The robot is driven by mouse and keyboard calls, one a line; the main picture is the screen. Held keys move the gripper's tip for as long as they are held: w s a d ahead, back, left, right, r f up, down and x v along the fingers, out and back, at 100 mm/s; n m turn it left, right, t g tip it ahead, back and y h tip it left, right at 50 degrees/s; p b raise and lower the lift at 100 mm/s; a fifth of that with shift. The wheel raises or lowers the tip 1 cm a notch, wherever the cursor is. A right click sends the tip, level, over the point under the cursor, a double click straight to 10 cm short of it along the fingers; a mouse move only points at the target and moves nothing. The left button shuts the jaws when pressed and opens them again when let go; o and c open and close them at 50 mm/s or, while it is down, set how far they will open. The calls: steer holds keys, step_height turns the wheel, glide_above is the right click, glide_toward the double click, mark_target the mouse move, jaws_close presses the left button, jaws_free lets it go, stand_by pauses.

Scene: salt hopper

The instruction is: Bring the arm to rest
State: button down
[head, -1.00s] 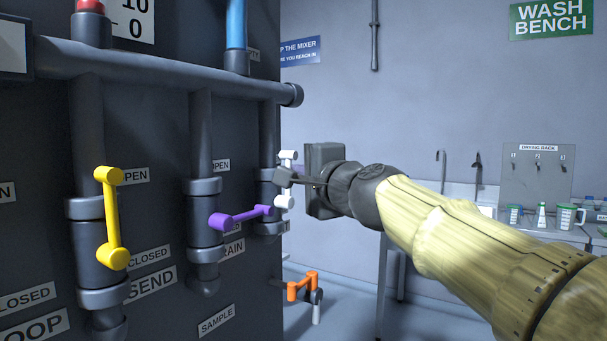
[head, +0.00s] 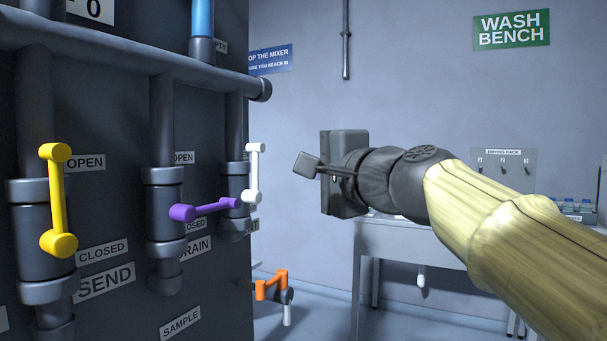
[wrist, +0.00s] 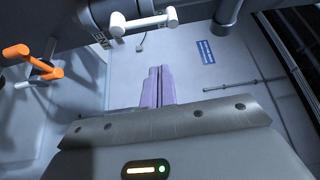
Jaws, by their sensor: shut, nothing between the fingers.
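My gripper (head: 306,165) is in the middle of the head view, to the right of the dark valve panel (head: 110,235). It is shut and empty, and clear of the handles. Its closed fingers (wrist: 157,87) look pale purple in the wrist view. The white handle (head: 254,173) stands upright on the pipe nearest my gripper, with a gap between them. It also shows at the top of the wrist view (wrist: 145,21). My arm reaches in from the lower right of the head view.
A yellow handle (head: 57,202) is upright, and a purple handle (head: 205,209) lies nearly level. An orange handle (head: 271,284) is low by the panel's edge. A wash bench (head: 410,245) stands behind my arm.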

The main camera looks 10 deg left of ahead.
steer(key=shift+s+d, duration=0.2)
steer(key=shift+d, duration=0.25)
steer(key=w+d+f+n+g+h, duration=0.1)
steer(key=d+f+h, duration=0.25)
steer(key=f, duration=0.75)
steer(key=w+d+f+n+g+h, duration=0.15)
steer(key=d+f, duration=0.35)
steer(key=f, duration=0.6)
steer(key=w+d+f+g+h, duration=0.15)
steer(key=d+f+h, duration=0.3)
steer(key=f, duration=0.65)
steer(key=s+d+f+n+g+h, duration=0.2)
steer(key=s+d+f+n+g, duration=0.1)
steer(key=s+d+f, duration=0.65)
steer(key=s+d+f+n+g+h, duration=0.3)
steer(key=s+f, duration=0.4)
steer(key=f, duration=0.6)
step_height(320, 180, up, 32)
steer(key=y+p, duration=0.1)
steer(key=p, duration=3.1)
steer(key=shift+d, duration=0.15)
